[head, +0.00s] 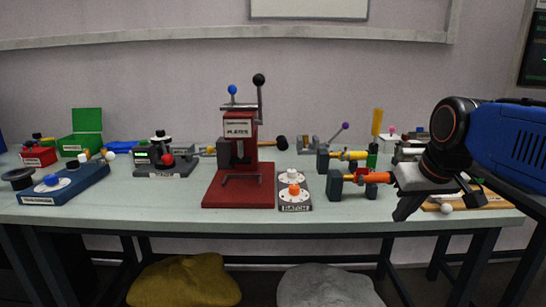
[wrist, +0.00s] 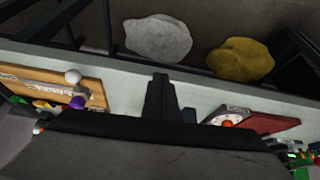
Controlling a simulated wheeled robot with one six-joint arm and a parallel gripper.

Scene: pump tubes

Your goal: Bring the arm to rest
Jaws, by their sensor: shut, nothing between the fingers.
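My gripper (head: 408,206) hangs at the right of the head view, over the front part of the grey table (head: 240,218). Its fingers point down and toward the table's front edge. In the wrist view its dark fingers (wrist: 160,97) are together with nothing between them. My blue and black arm reaches in from the right and hides part of the table behind it. The orange-handled tool (head: 372,178) on a dark block lies just left of my gripper; I cannot tell how far apart they are.
A red press (head: 238,150) stands mid-table, with a small plate with an orange knob (head: 294,190) beside it. A wooden board (head: 488,203) with a white ball (head: 446,208) lies right of my gripper. Two sacks, yellow (head: 185,280) and grey (head: 328,285), lie below the table.

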